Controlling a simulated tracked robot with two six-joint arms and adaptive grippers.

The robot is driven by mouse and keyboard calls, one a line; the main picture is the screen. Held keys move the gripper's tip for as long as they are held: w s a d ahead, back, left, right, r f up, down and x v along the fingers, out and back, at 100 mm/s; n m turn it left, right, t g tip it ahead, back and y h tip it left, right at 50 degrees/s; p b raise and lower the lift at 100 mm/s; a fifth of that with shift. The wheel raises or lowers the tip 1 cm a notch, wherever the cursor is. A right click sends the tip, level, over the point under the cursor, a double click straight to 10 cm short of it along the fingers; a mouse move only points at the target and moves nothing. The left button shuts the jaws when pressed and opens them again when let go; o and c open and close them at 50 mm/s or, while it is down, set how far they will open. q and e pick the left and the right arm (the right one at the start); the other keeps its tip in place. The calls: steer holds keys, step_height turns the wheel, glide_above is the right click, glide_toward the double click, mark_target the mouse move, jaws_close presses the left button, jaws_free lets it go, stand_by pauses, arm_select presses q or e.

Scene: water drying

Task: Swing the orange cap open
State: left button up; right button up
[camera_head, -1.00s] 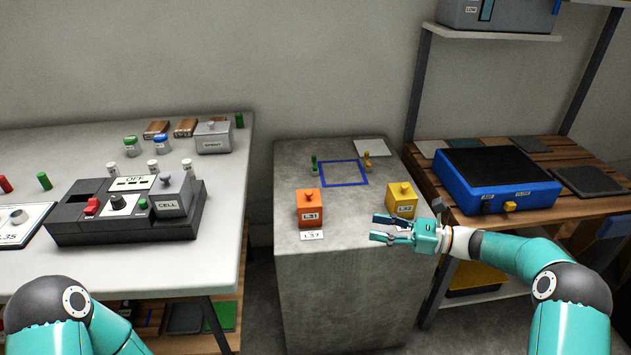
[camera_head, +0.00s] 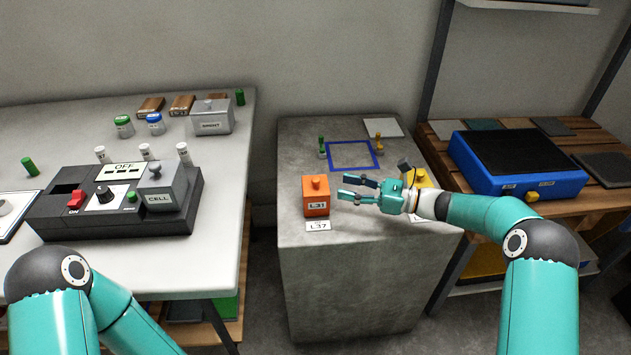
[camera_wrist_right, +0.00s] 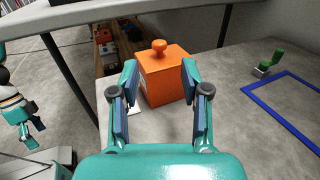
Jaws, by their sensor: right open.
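The orange box with its orange cap and round knob (camera_head: 316,184) stands on the grey block near its left front edge, with the cap down on it. In the right wrist view the orange cap (camera_wrist_right: 165,58) shows ahead, between and beyond the fingertips. My right gripper (camera_head: 343,190) is open and empty, just right of the box. In the right wrist view the right gripper (camera_wrist_right: 160,80) has its fingers spread on either side of the box, and I cannot tell whether they touch it. My left arm shows at the lower left, but its gripper is out of view.
A yellow knobbed box (camera_head: 421,179) is partly hidden behind my right wrist. A label card (camera_head: 318,226) lies before the orange box. A blue square outline (camera_head: 350,168), a green post (camera_head: 321,147) and a yellow post (camera_head: 379,143) are behind. The white table (camera_head: 220,235) stands left.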

mark_target(316, 179)
steer(key=x, duration=0.8)
steer(key=shift+w+a+b, duration=0.1)
steer(key=shift+a+b, duration=0.15)
steer(key=shift+b, duration=0.15)
jaws_close()
